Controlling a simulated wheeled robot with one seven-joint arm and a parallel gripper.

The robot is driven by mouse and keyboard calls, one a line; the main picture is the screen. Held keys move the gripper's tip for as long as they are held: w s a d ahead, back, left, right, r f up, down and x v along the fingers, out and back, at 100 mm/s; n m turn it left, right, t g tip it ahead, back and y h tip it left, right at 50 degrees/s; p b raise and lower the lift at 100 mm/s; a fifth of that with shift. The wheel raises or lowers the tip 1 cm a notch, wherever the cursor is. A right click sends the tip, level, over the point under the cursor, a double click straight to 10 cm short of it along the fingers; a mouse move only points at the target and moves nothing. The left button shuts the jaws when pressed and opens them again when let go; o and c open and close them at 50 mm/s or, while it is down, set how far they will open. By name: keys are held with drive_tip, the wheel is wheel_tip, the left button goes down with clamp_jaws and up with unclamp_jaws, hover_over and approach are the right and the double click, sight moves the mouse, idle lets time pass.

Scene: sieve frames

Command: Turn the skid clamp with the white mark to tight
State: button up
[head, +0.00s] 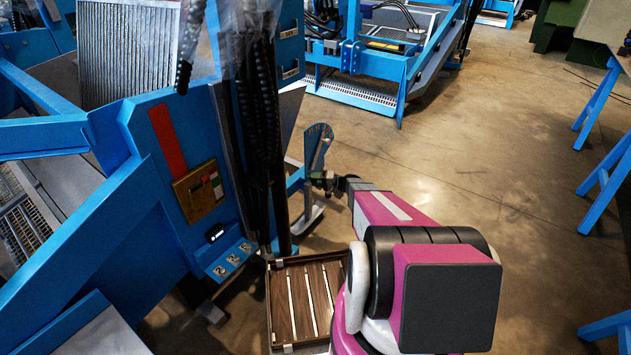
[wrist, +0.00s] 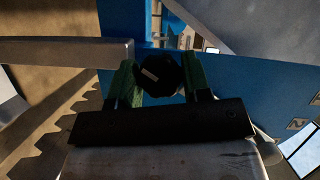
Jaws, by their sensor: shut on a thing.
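The skid clamp with the white mark shows in the wrist view as a dark faceted knob (wrist: 162,82) with a short pale bar on its face, tilted in the picture. My gripper (wrist: 160,72) has its two green fingers on either side of the knob and is shut on it. In the head view my gripper (head: 328,182) reaches left to the side of the blue machine, just below a fan-shaped plate (head: 319,143) with small marks. The knob is too small and covered to make out there. No tight or loose label is readable.
The blue machine (head: 160,190) with dark hoses (head: 262,130) stands on the left. A slatted wooden crate (head: 344,256) sits low beside my arm. Open concrete floor (head: 480,170) lies to the right, with blue trestles (head: 600,105) at the far right.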

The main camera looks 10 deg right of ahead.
drive_tip(key=m+y, duration=0.1)
drive_tip(key=m, duration=0.1)
drive_tip(key=m+t+y, duration=0.1)
drive_tip(key=m, duration=0.2)
drive_tip(key=shift+f, duration=0.1)
drive_tip(key=m+t, duration=0.1)
drive_tip(key=m, duration=0.2)
drive_tip(key=m+t+y, duration=0.1)
drive_tip(key=m, duration=0.2)
drive_tip(key=shift+m, duration=0.4)
drive_tip(key=shift+m+t, duration=0.3)
drive_tip(key=o, duration=0.9)
drive_tip(key=shift+o, duration=0.2)
drive_tip(key=shift+d, duration=0.1)
drive_tip(key=v, duration=1)
drive_tip(key=shift+s+d, duration=0.2)
drive_tip(key=shift+d, duration=0.1)
drive_tip(key=shift+f, duration=0.1)
